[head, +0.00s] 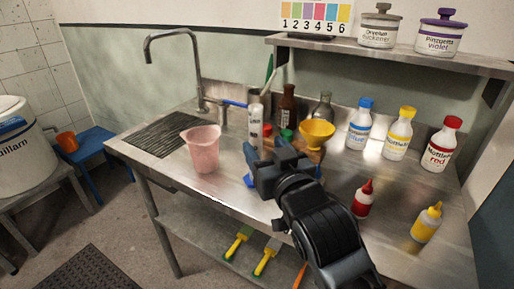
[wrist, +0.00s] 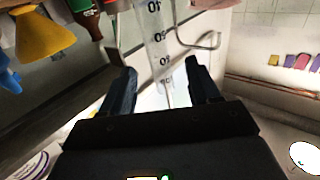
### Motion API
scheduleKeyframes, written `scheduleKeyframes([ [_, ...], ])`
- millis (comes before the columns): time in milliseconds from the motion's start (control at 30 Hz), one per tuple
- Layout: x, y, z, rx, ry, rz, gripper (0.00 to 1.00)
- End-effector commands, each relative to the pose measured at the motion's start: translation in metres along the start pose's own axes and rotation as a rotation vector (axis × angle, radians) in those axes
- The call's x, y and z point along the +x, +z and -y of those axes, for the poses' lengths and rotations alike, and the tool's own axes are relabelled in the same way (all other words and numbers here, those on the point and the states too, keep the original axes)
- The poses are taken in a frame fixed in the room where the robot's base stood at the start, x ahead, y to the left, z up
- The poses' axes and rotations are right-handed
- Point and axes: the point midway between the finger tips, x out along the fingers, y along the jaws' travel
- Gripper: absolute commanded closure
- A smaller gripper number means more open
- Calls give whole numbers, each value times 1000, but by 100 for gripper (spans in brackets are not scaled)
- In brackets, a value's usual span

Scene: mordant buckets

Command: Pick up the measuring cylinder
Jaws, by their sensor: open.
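The measuring cylinder (wrist: 158,38) is pale and translucent with dark printed graduations. In the wrist view it appears between the two dark fingers of my gripper (wrist: 161,72), with a gap on each side. In the head view the pale, marked cylinder (head: 255,122) stands upright on the steel counter, just beyond my gripper (head: 262,165). A blue piece low beside the gripper may be its foot. My gripper is open and empty. The gripper hides the cylinder's lower part in the head view, and I cannot tell how deep it sits between the fingers.
A yellow funnel (head: 317,132), a brown bottle (head: 287,108) and a glass flask (head: 323,109) stand close by. A pink jug (head: 203,150) is left. Blue, yellow and red bottles line the right back. A red squeeze bottle (head: 363,200) is right of my arm. A shelf (head: 400,55) overhangs.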

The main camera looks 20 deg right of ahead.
Motion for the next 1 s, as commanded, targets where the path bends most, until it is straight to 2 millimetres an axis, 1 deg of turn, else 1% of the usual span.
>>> scheduleKeyframes([
  [100, 14, -1, -1, -1, 1, -1, 39],
  [267, 29, -3, -2, -3, 2, 0, 39],
  [400, 50, -5, -3, -4, 3, 0, 39],
  [533, 65, -3, -3, -5, 2, 1, 39],
  [633, 70, -3, -3, -5, 2, 0, 39],
  [867, 70, -2, -3, -5, 2, 0, 40],
  [1000, 70, -2, -3, -5, 2, 0, 53],
])
